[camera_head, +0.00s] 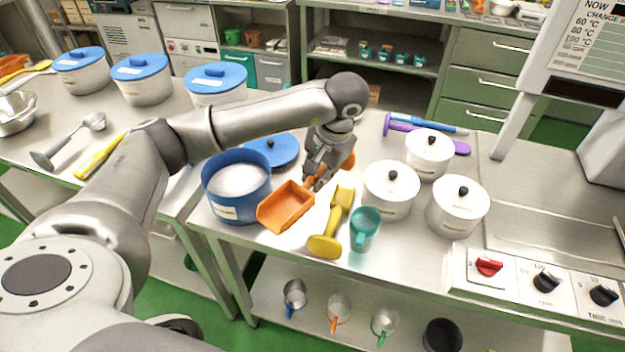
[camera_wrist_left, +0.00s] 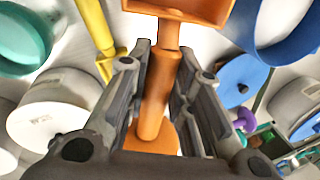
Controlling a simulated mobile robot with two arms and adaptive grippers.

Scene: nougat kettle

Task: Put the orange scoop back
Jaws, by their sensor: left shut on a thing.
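The orange scoop (camera_head: 286,207) is in my left gripper (camera_head: 318,178), which is shut on its handle. The scoop's pan points to the lower left in the head view, just right of the blue pot (camera_head: 237,190) of white powder. In the left wrist view the scoop's handle (camera_wrist_left: 157,95) lies between the two fingers of the gripper (camera_wrist_left: 160,85), and its pan is cut off at the top edge. I cannot tell whether the scoop touches the table. My right gripper is not in view.
Several white lidded pots (camera_head: 390,190) stand further right. A blue lid (camera_head: 272,150) lies behind the blue pot. The steel table's front strip (camera_head: 290,262) is clear.

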